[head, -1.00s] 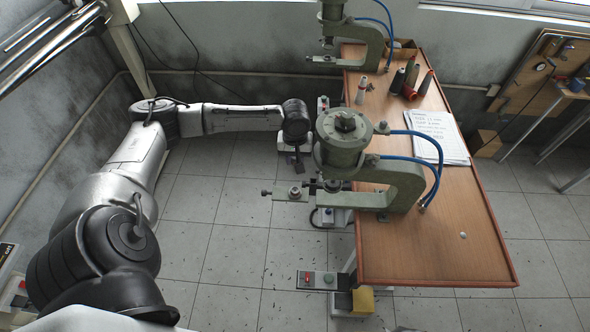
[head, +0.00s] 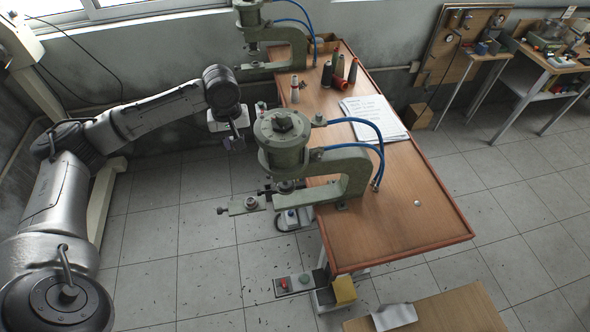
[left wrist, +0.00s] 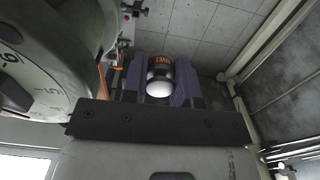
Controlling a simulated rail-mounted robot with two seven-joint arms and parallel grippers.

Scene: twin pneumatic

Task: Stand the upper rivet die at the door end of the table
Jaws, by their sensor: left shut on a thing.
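My left gripper (head: 232,143) is beside the near press, just left of its round green head in the head view. In the left wrist view its two purple-grey fingers (left wrist: 160,84) are shut on a short metal cylinder with an orange lettered band, the upper rivet die (left wrist: 160,76). Its pale rounded end faces the camera. The die cannot be made out in the head view. The wooden table (head: 395,232) runs from the presses toward the front right. My right gripper is not in view.
The near press (head: 283,140) and far press (head: 250,25) overhang the table's left edge. Spools (head: 340,67), papers (head: 373,115) and a small pale disc (head: 417,203) are on the table. Its front part is mostly clear. A low wooden surface (head: 450,310) is at the bottom right.

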